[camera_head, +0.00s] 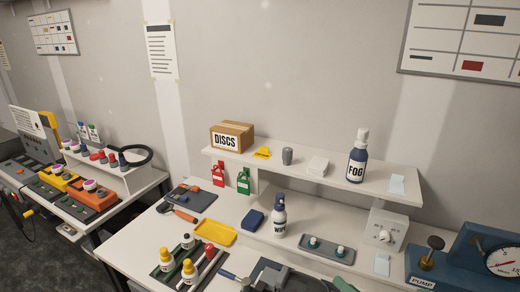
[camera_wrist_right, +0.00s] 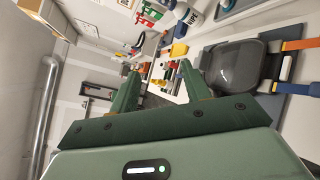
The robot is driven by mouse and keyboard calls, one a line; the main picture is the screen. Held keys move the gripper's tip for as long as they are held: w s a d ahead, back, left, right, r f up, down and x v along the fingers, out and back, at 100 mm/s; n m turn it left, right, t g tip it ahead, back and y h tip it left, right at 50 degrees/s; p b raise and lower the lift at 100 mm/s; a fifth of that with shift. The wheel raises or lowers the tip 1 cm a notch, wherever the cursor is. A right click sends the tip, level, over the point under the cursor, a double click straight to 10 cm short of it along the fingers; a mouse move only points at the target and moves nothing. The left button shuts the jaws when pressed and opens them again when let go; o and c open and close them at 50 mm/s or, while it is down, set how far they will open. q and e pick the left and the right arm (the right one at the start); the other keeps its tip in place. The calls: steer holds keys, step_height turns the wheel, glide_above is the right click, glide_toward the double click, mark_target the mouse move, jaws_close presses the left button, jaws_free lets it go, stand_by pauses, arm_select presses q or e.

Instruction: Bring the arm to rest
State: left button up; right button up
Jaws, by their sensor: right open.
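My right gripper (camera_wrist_right: 163,84) shows in the right wrist view. Its two green fingers are apart, with nothing between them. The bench and its items lie beyond the fingertips, in a picture turned on its side. A dark grey rounded device (camera_wrist_right: 236,66) is close by, on the right of the fingers in that view. I cannot make out either gripper clearly in the head view. My left gripper does not show.
The white bench (camera_head: 140,245) holds a yellow tray (camera_head: 215,232), a spray bottle (camera_head: 279,220), a grey tray (camera_head: 327,249) and a blue pump (camera_head: 455,262). A raised shelf (camera_head: 335,178) carries a DISCS box (camera_head: 232,136) and a FOG bottle (camera_head: 357,160). Another bench stands left.

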steer(key=s+d+f+m+g+h, duration=0.2)
steer(key=s+d+m+g+h, duration=0.3)
steer(key=s+m, duration=0.5)
steer(key=s+d+f+m+g+h, duration=0.2)
steer(key=s+d+m+h, duration=0.4)
steer(key=m, duration=0.9)
steer(key=s+a+f+g+y+b, duration=0.1)
steer(key=a+f+b, duration=0.3)
steer(key=f, duration=1.3)
steer(key=s+a+f+g+y+b, duration=0.15)
steer(key=f+b, duration=0.55)
steer(key=f, duration=1.1)
steer(key=s+f+m+g+b, duration=0.1)
steer(key=s+f+b, duration=0.4)
steer(key=s+f, duration=0.5)
steer(key=s+f+m+g+y+b, duration=0.1)
steer(key=s+f+m+g+b, duration=0.1)
steer(key=s+f+b, duration=0.4)
steer(key=s+f, duration=0.5)
steer(key=f, duration=0.8)
steer(key=shift+s+f+g, duration=0.2)
steer(key=shift+g, duration=0.15)
